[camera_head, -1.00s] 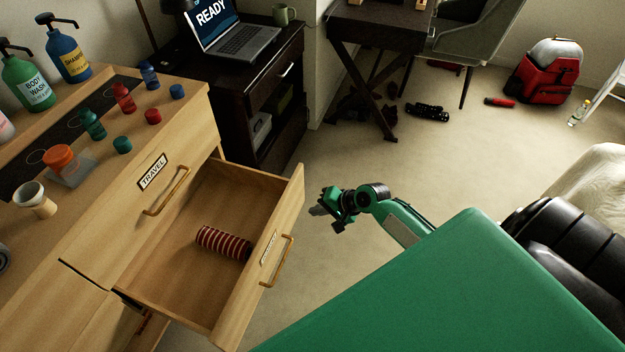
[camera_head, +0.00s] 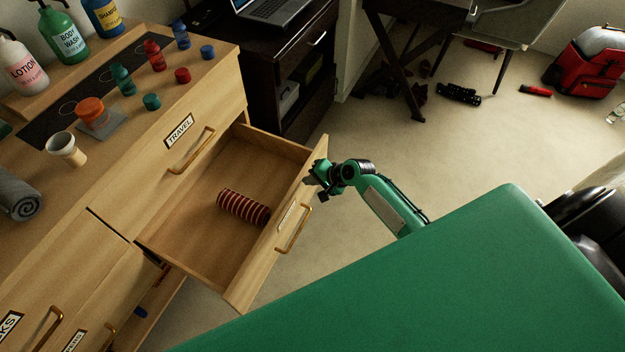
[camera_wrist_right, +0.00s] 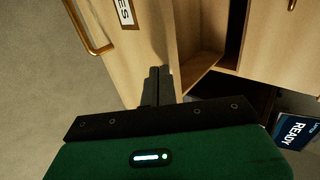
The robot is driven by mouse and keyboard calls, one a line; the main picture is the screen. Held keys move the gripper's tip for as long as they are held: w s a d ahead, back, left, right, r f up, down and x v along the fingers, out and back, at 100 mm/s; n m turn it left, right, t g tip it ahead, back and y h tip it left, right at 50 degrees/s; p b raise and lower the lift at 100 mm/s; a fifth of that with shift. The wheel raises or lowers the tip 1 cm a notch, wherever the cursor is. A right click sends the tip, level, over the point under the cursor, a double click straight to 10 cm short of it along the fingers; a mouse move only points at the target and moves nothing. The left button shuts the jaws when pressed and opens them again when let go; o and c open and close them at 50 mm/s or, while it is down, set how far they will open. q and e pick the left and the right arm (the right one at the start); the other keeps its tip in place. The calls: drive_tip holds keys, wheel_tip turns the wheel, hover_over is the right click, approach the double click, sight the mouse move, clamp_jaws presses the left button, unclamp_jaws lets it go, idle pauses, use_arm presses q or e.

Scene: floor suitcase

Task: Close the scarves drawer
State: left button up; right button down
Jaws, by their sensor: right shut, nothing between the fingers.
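The open drawer (camera_head: 270,262) sticks out of the wooden dresser below the one labelled TRAVEL. Its front carries a brass handle (camera_head: 294,230) and a label too small to read here. In the right wrist view the drawer front (camera_wrist_right: 125,55) shows a label ending in "ES" and the handle (camera_wrist_right: 90,30). A red striped rolled cloth (camera_head: 243,207) lies inside. My right gripper (camera_head: 312,178) is shut and empty at the outer face of the drawer front, near its far end. In the wrist view its fingertips (camera_wrist_right: 158,72) overlap the front; contact is unclear. My left gripper is out of view.
Bottles and small caps stand on the dresser top, with a white cup (camera_head: 66,149) and a grey roll (camera_head: 18,195). Another drawer (camera_head: 150,315) below is partly open. A dark cabinet with a laptop (camera_head: 275,12) stands behind.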

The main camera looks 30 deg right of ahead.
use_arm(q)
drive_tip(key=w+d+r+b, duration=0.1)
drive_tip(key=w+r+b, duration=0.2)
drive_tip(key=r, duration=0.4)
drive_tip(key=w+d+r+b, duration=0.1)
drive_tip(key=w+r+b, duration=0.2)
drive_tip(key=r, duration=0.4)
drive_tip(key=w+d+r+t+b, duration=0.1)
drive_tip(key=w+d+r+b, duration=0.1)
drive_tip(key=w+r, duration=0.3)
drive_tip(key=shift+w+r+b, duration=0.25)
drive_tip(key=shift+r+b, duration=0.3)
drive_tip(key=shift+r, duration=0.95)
use_arm(e)
drive_tip(key=w+a, duration=0.9)
drive_tip(key=w, duration=0.2)
drive_tip(key=w+a, duration=0.9)
drive_tip(key=w, duration=0.3)
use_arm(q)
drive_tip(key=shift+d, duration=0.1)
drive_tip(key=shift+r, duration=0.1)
use_arm(e)
drive_tip(key=shift+s+d, duration=0.1)
